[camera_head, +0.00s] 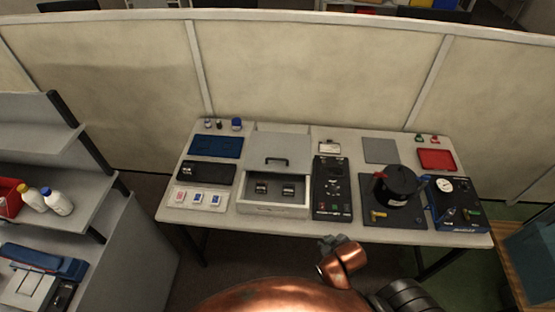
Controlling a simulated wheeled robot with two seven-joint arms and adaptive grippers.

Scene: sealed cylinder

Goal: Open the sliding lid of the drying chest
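The drying chest (273,210) is a light grey box at the middle of the table. Its flat grey lid (267,146) has a black bar handle (277,161) and covers the rear part. The front part is uncovered, and two small dark-and-metal items (261,188) show inside. My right gripper (329,242) is dark and small, at the end of a copper-coloured arm, in front of the table's front edge and to the right of the chest. It is apart from the handle, and its fingers are not clear. My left gripper is not in view.
A black panel device (333,188) stands right beside the chest. Further right are a black pot (397,184) on a dark plate and a blue gauge box (456,206). A black case (207,173) and a white tray (201,198) lie left. A partition (310,65) stands behind.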

